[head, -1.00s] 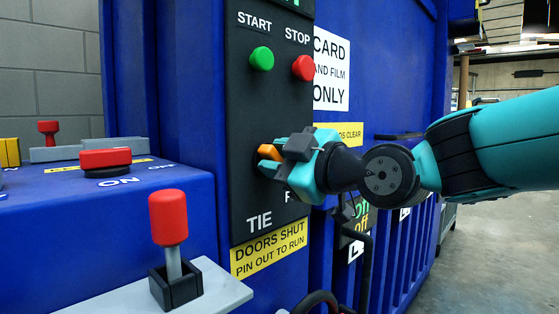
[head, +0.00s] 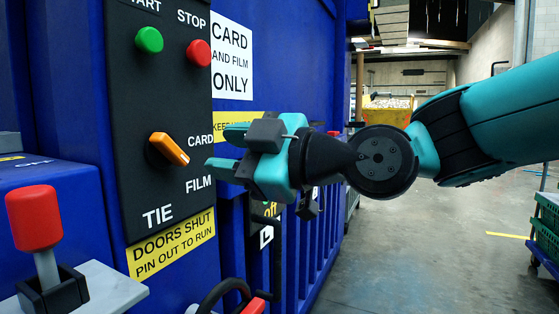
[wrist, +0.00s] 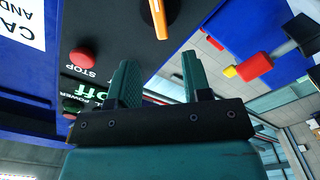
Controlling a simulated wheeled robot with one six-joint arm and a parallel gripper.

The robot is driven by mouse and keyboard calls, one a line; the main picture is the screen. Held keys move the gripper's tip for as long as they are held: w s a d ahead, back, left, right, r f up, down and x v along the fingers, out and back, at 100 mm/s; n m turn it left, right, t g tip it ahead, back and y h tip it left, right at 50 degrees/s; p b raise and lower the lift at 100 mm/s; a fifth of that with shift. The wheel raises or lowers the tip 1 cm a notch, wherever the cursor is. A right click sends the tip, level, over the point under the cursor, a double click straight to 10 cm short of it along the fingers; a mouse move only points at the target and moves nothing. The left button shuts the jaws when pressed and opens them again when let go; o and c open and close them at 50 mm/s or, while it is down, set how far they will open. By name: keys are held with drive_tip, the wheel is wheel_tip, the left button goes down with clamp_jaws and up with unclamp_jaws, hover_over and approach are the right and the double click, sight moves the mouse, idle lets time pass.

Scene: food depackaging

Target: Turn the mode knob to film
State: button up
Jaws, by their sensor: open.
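The mode knob (head: 169,148) is an orange bar on the black control panel (head: 130,90). Its free end points down and right, between the CARD (head: 200,141) and FILM (head: 198,185) labels and nearer to FILM. The TIE label (head: 157,215) is below it. My gripper (head: 224,150) is open and empty, to the right of the knob and apart from it. In the wrist view the knob (wrist: 158,18) shows beyond my open fingers (wrist: 160,65), partly cut off by the top edge.
The green START button (head: 149,40) and red STOP button (head: 199,53) are above the knob. A red-topped lever (head: 35,218) stands at lower left. A black wheel (head: 222,296) is below the panel. Open floor (head: 410,250) lies to the right.

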drive_tip(key=v, duration=0.7)
drive_tip(key=shift+b, duration=0.3)
drive_tip(key=s+d+f+m+g+h, duration=0.3)
drive_tip(key=s+d+f+m+h, duration=0.4)
drive_tip(key=f, duration=0.3)
drive_tip(key=s+d+f+m+g+h, duration=0.3)
drive_tip(key=s+d+f+m+h, duration=0.2)
drive_tip(key=d+f+m, duration=0.45)
wheel_tip(320, 180, up, 26)
drive_tip(key=s+n+g+p, duration=0.1)
drive_tip(key=p, duration=2.7)
drive_tip(key=shift+s+d, duration=0.2)
drive_tip(key=shift+f, duration=0.1)
